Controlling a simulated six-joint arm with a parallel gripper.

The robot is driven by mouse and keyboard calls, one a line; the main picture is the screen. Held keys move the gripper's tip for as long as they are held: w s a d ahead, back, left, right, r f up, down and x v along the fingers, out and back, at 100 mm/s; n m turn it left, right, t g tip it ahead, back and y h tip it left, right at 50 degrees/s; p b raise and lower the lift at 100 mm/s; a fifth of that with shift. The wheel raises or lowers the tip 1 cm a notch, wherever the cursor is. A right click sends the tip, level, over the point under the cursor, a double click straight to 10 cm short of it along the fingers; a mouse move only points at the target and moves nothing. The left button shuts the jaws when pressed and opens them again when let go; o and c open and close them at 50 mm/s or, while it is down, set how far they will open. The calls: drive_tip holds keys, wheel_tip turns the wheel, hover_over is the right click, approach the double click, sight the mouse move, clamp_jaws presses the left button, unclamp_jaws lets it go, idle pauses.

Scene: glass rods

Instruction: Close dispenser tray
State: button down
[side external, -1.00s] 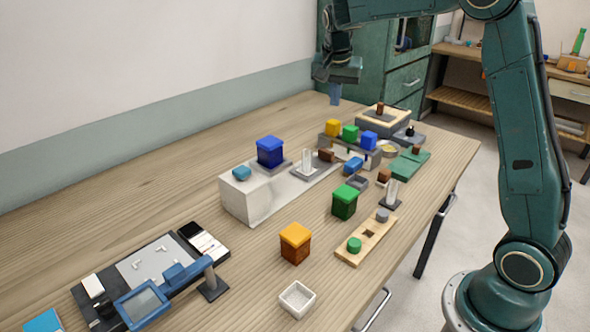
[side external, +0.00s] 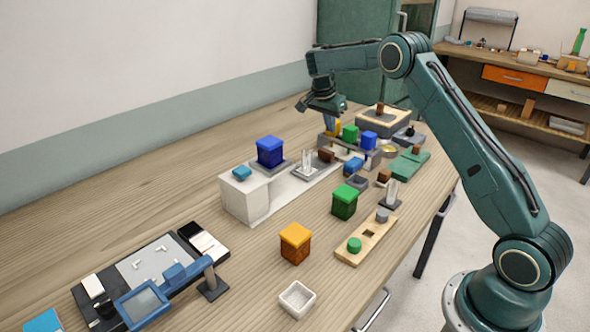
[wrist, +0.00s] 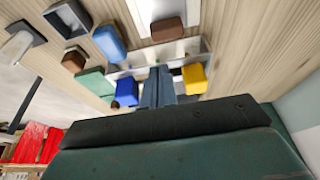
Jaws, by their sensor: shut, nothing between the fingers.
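My gripper (side external: 332,124) is over the far part of the table, above the left end of a grey rack (side external: 371,154) with coloured blocks on top. In the wrist view its shut, empty fingers (wrist: 158,84) point down between a blue block (wrist: 126,90) and a yellow block (wrist: 194,78). The fingers hide the middle of the rack; contact cannot be told. A green block (side external: 350,132) stands on the rack in the side view. I cannot tell for certain which piece is the dispenser tray; a long pale unit (side external: 245,200) with clear rods (side external: 307,158) stands left of the rack.
A green box (side external: 344,203), an orange box (side external: 295,243) and a white open bin (side external: 297,300) stand nearer the front. A wooden board (side external: 366,240) lies at right. The table's left back is clear.

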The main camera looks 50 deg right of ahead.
sight(322, 167)
drive_tip(key=shift+x, duration=5)
drive_tip(key=shift+a, duration=0.1)
drive_tip(key=a, duration=0.7)
drive_tip(key=shift+a, duration=0.4)
drive_tip(key=shift+r, duration=0.15)
drive_tip(key=v, duration=0.9)
drive_tip(key=shift+a+r, duration=0.15)
drive_tip(key=shift+r, duration=0.2)
